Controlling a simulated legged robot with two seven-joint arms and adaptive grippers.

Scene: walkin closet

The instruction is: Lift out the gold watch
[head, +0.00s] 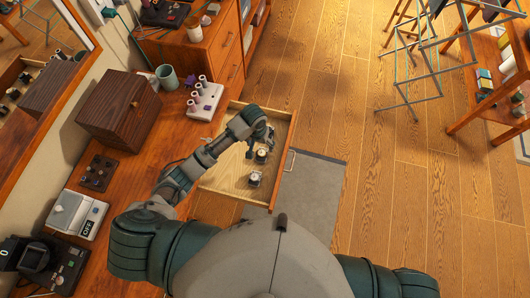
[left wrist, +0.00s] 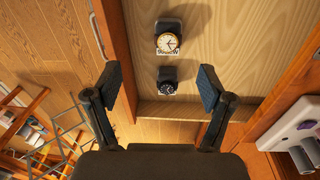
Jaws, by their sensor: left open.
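The gold watch (left wrist: 167,43) has a white face and sits on a dark cushion in the open drawer (head: 286,160). In the head view the watch (head: 254,179) is the one lower in the picture. A dark-faced watch (left wrist: 167,88) on a black cushion sits beside it, also seen in the head view (head: 262,156). My left gripper (head: 260,143) is over the drawer, open and empty. In the left wrist view its fingers (left wrist: 160,86) are spread on either side of the dark watch, with the gold watch farther ahead. My right gripper is out of view.
A grey mat (head: 315,185) lies on the floor. A folding rack (head: 420,60) stands right; open floor lies between.

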